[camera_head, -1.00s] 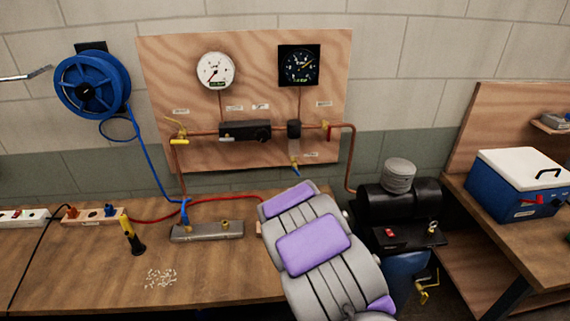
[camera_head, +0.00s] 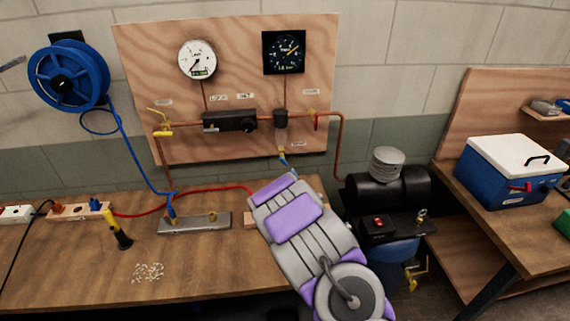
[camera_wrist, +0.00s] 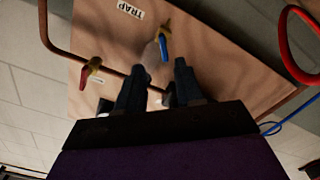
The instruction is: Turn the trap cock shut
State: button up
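The trap cock (camera_head: 282,156) hangs under the dark trap body (camera_head: 281,124) on the plywood board's lower right. In the wrist view the cock (camera_wrist: 163,47) shows brass with a blue lever, near the "TRAP" label (camera_wrist: 130,10). The lever looks roughly in line with the brass stem. My gripper (camera_wrist: 158,76) is open, its two dark fingers apart and pointing toward the cock. The cock lies just beyond the fingertips, nearer the right finger; contact cannot be told. In the head view my arm reaches to just below the cock and hides the gripper.
A red-handled valve (camera_wrist: 91,72) and copper pipe (camera_wrist: 62,52) lie left of the fingers in the wrist view. A black compressor (camera_head: 390,188) stands right of my arm. The bench (camera_head: 75,270) holds a metal manifold (camera_head: 195,224), a red hose and a yellow-black tool (camera_head: 117,230).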

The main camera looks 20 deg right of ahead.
aim_at(284, 163)
jog(key=b+x, duration=0.1)
jog(key=x, duration=0.8)
jog(key=shift+w+f, duration=0.15)
jog(key=shift+w, duration=0.1)
jog(key=shift+w+a, duration=0.25)
jog(key=shift+a, duration=0.1)
jog(key=shift+d, duration=0.15)
grip_shut()
